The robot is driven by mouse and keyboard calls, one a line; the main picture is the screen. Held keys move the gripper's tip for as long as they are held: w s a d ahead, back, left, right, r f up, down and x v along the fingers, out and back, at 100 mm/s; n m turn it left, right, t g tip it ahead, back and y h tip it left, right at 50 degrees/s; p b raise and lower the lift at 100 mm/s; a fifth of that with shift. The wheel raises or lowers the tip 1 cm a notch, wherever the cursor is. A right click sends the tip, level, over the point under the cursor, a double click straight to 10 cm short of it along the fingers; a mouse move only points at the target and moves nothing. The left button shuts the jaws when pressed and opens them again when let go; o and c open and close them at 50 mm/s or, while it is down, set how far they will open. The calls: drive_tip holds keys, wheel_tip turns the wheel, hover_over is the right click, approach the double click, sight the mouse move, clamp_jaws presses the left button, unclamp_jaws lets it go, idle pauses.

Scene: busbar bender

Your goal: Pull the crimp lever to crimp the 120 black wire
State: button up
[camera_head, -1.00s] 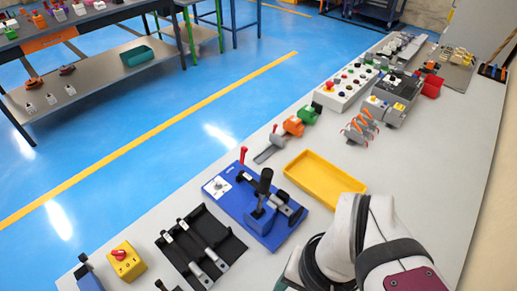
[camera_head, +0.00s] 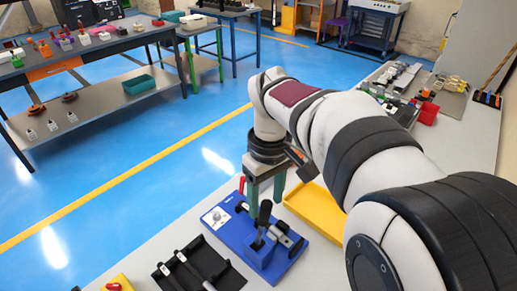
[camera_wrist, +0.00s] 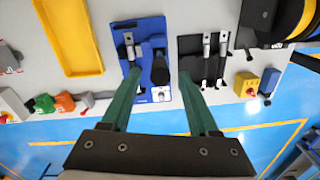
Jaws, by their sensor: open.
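A blue bench tool (camera_head: 230,238) stands on the grey worktop, with metal parts and an upright black-handled lever (camera_head: 264,214). The wrist view shows the same blue tool (camera_wrist: 150,25) and the black handle (camera_wrist: 160,68). My gripper (camera_head: 266,201), with two green fingers, points down above the tool's far side. In the wrist view the fingers (camera_wrist: 160,73) are spread apart, with the black handle appearing between them. Contact with the handle is not visible. I cannot pick out the 120 black wire.
A yellow tray (camera_head: 320,214) lies right of the blue tool. In the wrist view, a yellow box (camera_wrist: 246,83) with a red knob stands past the rack. A red-topped part (camera_head: 242,185) stands at the tool's far edge.

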sight(264, 217)
wheel_tip(264, 217, down, 6)
drive_tip(key=shift+c, duration=0.3)
clamp_jaws()
drive_tip(key=shift+a, duration=0.1)
idle(1.2)
